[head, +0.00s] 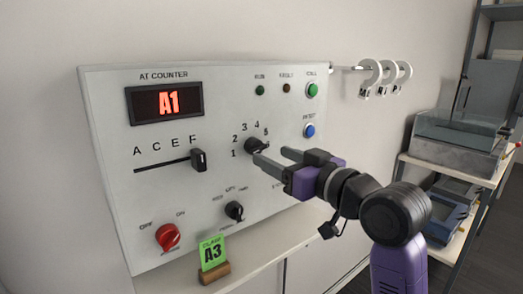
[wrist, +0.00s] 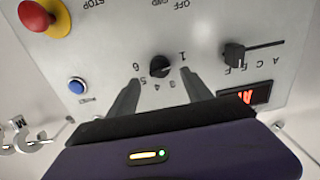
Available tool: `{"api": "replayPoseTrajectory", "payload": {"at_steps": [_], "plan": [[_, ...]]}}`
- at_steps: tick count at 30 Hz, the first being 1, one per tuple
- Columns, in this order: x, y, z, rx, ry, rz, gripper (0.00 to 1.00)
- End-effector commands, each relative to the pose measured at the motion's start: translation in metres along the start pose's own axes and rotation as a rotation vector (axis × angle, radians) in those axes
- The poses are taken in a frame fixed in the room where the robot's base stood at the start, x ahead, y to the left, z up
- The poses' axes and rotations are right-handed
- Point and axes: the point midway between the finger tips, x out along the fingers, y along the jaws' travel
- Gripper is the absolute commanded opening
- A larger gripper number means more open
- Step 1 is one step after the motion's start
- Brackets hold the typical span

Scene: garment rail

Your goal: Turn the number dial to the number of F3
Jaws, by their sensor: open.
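The number dial (head: 255,146) is a black knob on the white panel, with numbers in an arc around it. It also shows in the wrist view (wrist: 160,66), upside down, with its pointer direction unclear. My gripper (head: 272,156) is open, its grey fingers reaching toward the dial. In the wrist view my gripper (wrist: 160,77) has one finger to each side of the dial, with nothing held; contact cannot be told. The display (head: 168,102) reads A1 in red. The letter slider's black knob (head: 199,160) stands at the F end of its slot.
A green card (head: 212,252) reading A3 stands on the ledge below the panel. A red switch (head: 168,237), a lower black knob (head: 234,211) and a blue button (head: 309,130) are nearby. White rings (head: 370,77) hang on a rail at the right. A red stop button (wrist: 36,15) shows in the wrist view.

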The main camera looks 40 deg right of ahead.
Motion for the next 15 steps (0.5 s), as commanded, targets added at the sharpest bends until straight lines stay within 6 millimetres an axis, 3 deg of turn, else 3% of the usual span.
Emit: {"api": "replayPoseTrajectory", "payload": {"at_steps": [7, 15], "plan": [[0.039, 0.0, -0.001, -0.001, 0.0, 0.0, 0.58], [0.056, 0.0, 0.0, 0.0, 0.002, 0.001, 0.58]]}}
